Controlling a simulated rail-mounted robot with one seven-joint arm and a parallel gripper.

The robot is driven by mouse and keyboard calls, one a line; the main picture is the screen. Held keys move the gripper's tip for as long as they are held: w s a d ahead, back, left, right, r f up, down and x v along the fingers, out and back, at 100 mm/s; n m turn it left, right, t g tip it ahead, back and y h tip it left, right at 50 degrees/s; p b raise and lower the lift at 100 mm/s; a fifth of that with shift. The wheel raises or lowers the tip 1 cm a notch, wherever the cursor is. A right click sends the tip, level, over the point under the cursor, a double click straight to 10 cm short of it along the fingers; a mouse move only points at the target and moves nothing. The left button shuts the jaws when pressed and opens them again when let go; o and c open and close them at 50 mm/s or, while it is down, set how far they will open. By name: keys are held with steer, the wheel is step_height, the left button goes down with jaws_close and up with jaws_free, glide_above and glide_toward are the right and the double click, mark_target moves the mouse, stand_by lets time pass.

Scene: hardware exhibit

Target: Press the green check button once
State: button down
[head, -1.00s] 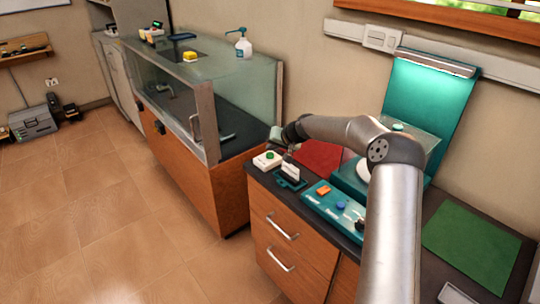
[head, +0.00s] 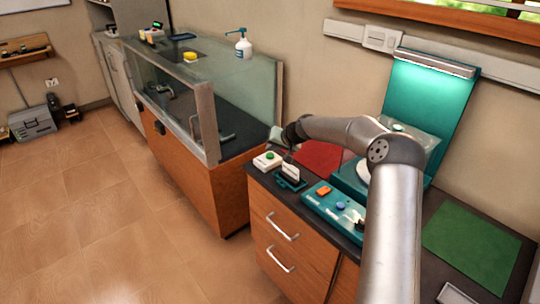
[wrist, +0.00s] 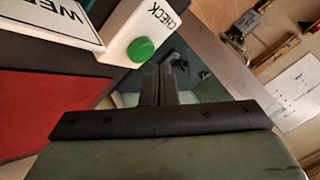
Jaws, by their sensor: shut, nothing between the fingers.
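The green check button (head: 270,155) is a round green cap on a small white box (head: 261,163) at the far left corner of the counter. In the wrist view the green button (wrist: 141,49) shows clearly, with the word CHECK on the white box (wrist: 150,22) beside it. My gripper (wrist: 158,72) is shut and empty. Its fingertips appear just beside the button in the wrist view, apart from it in the picture; their height over it is hard to tell. In the head view the fingers are small and hard to make out near the box.
A small stand with a white label plate (head: 290,173) is close to the button box. A teal panel (head: 318,202) with orange and blue buttons lies nearer. A red mat (head: 318,158) lies behind. A glass-walled cabinet (head: 205,120) stands left, across a gap.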

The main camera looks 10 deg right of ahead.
mark_target(272, 156)
stand_by(0.6)
steer(key=shift+f+b, duration=0.45)
steer(key=shift+b, duration=0.1)
steer(key=shift+f+b, duration=0.45)
stand_by(0.4)
steer(key=shift+r, duration=0.15)
steer(key=shift+r+p, duration=0.3)
steer(key=shift+r, duration=0.45)
steer(key=shift+r, duration=0.1)
steer(key=shift+r+p, duration=1.15)
steer(key=shift+r, duration=1.3)
